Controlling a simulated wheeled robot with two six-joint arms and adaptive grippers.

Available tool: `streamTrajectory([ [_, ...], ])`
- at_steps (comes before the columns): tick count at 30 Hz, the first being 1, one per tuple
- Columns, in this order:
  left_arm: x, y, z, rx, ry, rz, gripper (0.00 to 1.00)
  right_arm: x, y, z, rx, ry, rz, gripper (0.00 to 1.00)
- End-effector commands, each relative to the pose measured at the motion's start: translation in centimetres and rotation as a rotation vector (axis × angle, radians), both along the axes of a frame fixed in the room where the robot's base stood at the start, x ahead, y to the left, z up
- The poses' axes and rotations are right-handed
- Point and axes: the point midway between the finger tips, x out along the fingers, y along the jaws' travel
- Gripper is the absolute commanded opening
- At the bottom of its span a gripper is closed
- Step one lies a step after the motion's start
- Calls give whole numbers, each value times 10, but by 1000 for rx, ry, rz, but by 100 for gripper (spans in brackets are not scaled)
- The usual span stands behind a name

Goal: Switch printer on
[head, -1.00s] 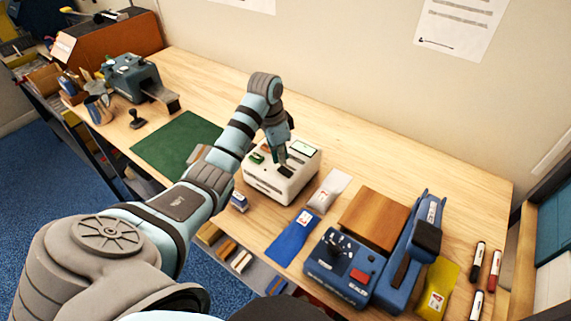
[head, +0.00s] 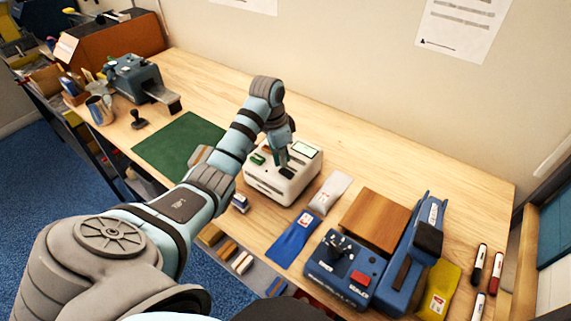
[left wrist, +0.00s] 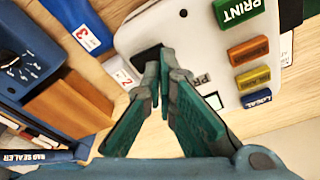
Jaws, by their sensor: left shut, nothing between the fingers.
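The printer (head: 270,186) is a white box with a pale green screen (head: 304,150) on top, standing on the wooden bench. In the left wrist view its white top (left wrist: 212,62) carries a green PRINT button (left wrist: 237,10), with orange, yellow and blue LOCAL buttons in a row beside it. My left gripper (head: 282,164) is shut and empty, pointing down over the printer's top. In the left wrist view its fingertips (left wrist: 166,58) are beside a dark patch (left wrist: 148,58) on the printer, partly hidden by the fingers. I cannot tell whether they touch. My right gripper is out of view.
A blue bag sealer (head: 345,268), a wooden block (head: 375,220) and a blue packet (head: 291,238) lie to the right and in front of the printer. A green mat (head: 178,146) lies to its left. The bench behind the printer is clear up to the wall.

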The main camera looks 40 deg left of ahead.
Motion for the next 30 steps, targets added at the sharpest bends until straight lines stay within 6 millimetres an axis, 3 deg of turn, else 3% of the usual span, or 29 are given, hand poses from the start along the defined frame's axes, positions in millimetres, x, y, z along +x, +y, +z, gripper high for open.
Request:
streamTrajectory([
  [30, 0, 0, -8, 0, 0, 0, 0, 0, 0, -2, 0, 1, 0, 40],
])
